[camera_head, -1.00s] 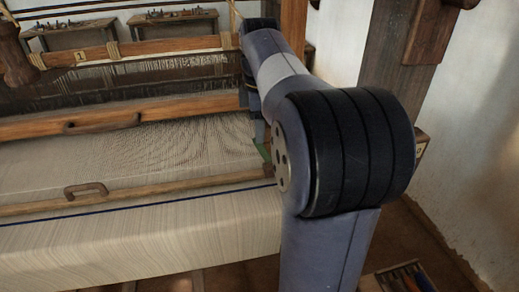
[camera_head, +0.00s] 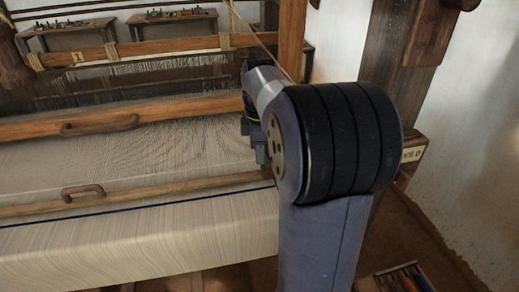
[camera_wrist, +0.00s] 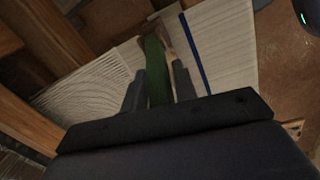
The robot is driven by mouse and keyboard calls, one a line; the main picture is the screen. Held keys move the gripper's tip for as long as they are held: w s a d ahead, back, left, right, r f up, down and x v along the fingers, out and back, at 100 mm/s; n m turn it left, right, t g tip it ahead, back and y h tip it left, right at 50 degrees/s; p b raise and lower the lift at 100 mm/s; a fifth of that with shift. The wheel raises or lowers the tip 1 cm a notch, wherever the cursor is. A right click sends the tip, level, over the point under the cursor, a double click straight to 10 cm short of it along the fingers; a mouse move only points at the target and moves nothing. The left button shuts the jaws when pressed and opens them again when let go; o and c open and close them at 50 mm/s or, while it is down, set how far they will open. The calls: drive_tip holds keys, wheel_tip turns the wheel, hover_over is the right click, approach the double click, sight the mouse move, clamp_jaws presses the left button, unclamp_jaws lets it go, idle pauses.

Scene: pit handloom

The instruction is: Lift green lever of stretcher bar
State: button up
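The green lever (camera_wrist: 156,72) of the stretcher bar shows in the wrist view, running lengthwise between the two fingers of my gripper (camera_wrist: 158,84). The fingers look open, one on each side of the lever; whether either touches it is hard to tell. In the head view my gripper (camera_head: 258,150) points down at the right end of the wooden stretcher bar (camera_head: 150,199), which lies across the pale cloth.
A wooden beam with a handle (camera_head: 100,125) crosses the loom behind the stretcher bar. A dark blue line (camera_head: 140,205) runs along the cloth (camera_head: 150,235) in front. A thick post (camera_head: 385,90) stands at the right. A tray of tools (camera_head: 403,279) is at the lower right.

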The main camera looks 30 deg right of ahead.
clamp_jaws()
drive_tip(key=shift+w+a+f+h, duration=0.1)
drive_tip(key=shift+a+f+h, duration=0.15)
drive_tip(key=shift+h, duration=0.45)
drive_tip(key=shift+o, duration=1.6)
unclamp_jaws()
drive_tip(key=shift+a+r, duration=0.1)
drive_tip(key=shift+r, duration=0.1)
wheel_tip(320, 180, up, 10)
drive_tip(key=a, duration=0.1)
drive_tip(key=shift+s+a+r, duration=0.2)
drive_tip(key=shift+a, duration=0.15)
